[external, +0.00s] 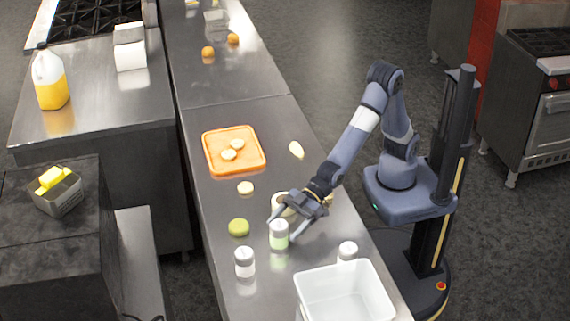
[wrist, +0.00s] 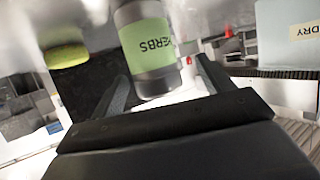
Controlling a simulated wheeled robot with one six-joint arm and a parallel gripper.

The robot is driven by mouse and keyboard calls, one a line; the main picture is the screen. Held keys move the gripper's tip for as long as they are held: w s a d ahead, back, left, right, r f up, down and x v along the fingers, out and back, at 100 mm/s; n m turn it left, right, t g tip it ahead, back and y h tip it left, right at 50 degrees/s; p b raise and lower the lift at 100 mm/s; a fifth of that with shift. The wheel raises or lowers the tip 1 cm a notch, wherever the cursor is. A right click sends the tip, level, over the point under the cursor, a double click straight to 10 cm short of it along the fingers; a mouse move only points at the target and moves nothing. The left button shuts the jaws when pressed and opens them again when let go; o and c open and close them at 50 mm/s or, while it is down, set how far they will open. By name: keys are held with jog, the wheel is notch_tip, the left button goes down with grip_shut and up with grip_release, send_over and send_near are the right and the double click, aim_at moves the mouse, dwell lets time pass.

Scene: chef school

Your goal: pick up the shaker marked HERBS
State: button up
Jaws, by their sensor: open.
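The shaker marked HERBS (wrist: 148,45) shows in the wrist view with a green label, tilted in that picture, between my two fingers. In the external view it is the small shaker (external: 279,235) with a pale green band, upright on the steel counter. My gripper (external: 286,230) is open, its fingers low on either side of the shaker. In the wrist view my gripper (wrist: 163,85) has a finger at each side of it. I cannot tell whether either finger touches it.
A white shaker (external: 245,262) stands to the left, another (external: 347,251) to the right behind a white bin (external: 345,293). A green round item (external: 239,227) lies close by. An orange board (external: 234,150) with pale slices is farther back on the counter.

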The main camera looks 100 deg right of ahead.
aim_at(272, 237)
jog(key=shift+d+p+x, duration=0.2)
jog(key=shift+p+x, duration=0.3)
jog(key=shift+x, duration=1.6)
jog(key=shift+w+r, duration=0.1)
jog(key=shift+w, duration=0.05)
jog(key=c, duration=1.2)
jog(key=shift+o, duration=0.2)
